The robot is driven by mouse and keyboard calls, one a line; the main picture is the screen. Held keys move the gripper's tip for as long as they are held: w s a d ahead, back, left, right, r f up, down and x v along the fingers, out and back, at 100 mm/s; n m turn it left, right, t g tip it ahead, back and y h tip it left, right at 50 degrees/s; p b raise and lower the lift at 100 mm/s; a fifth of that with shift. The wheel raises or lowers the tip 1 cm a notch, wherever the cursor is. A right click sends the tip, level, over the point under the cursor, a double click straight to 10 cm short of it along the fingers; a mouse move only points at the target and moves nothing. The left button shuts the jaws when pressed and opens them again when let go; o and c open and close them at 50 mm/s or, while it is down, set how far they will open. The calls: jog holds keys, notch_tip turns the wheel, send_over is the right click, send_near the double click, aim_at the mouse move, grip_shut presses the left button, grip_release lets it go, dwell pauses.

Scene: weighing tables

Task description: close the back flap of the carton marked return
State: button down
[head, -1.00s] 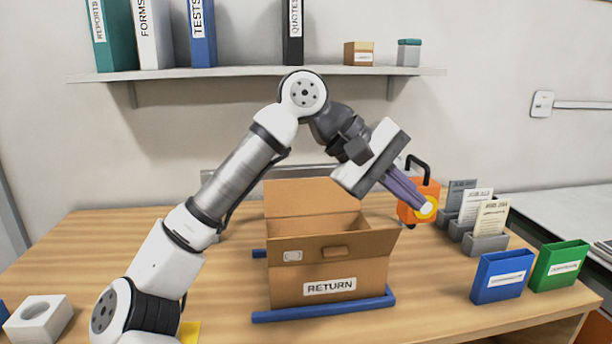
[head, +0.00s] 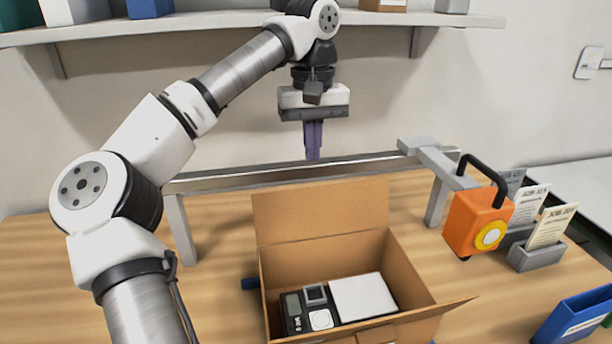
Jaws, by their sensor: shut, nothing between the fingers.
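The carton (head: 279,290) stands open on the table in the head view. Its marked front face is below the picture now. The back flap (head: 320,213) stands up, leaning a little away from the opening. The right flap (head: 445,306) sticks outward. Inside lie a dark device (head: 292,310) with a small screen and a white block (head: 362,297). My gripper (head: 313,157) points down, shut and empty, above and behind the back flap, apart from it, near the metal rail.
A metal rail (head: 290,174) on posts runs behind the carton. An orange lantern-like box (head: 474,222) with a black handle is on the right. Card holders (head: 535,256) and a blue bin (head: 578,318) are further right. A shelf (head: 215,22) is above.

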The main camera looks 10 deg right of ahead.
aim_at(312, 192)
jog(key=f, duration=0.6)
jog(key=f+p, duration=0.1)
jog(key=f, duration=0.3)
jog(key=shift+s, duration=0.25)
jog(key=shift+r, duration=0.1)
